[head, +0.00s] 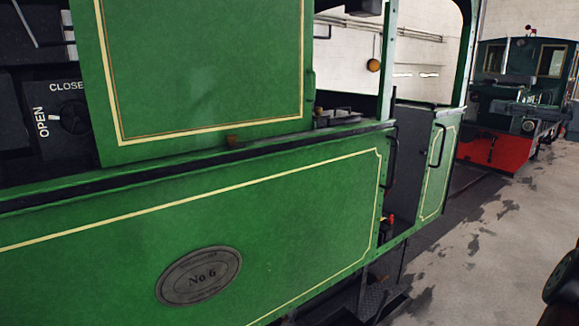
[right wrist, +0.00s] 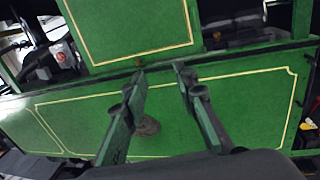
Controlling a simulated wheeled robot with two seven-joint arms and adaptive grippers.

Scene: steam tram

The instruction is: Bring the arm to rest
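My right gripper (right wrist: 159,72) shows in the right wrist view. Its two dark fingers stand apart with nothing between the tips, facing the green side of the steam tram (right wrist: 230,100). The tram's oval number plate (right wrist: 147,126) shows between the fingers, behind them. I cannot tell how far the fingertips are from the panel. In the head view a dark rounded part, probably of my right arm, shows at the lower right edge; no fingers are visible there. My left gripper is in neither view.
The green tram side (head: 300,220) fills the head view's left and middle. A black round knob (head: 74,117) marked OPEN and CLOSE sits at upper left. Another locomotive (head: 520,85) with a red front stands at the far right. Stained concrete floor (head: 480,240) lies clear at right.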

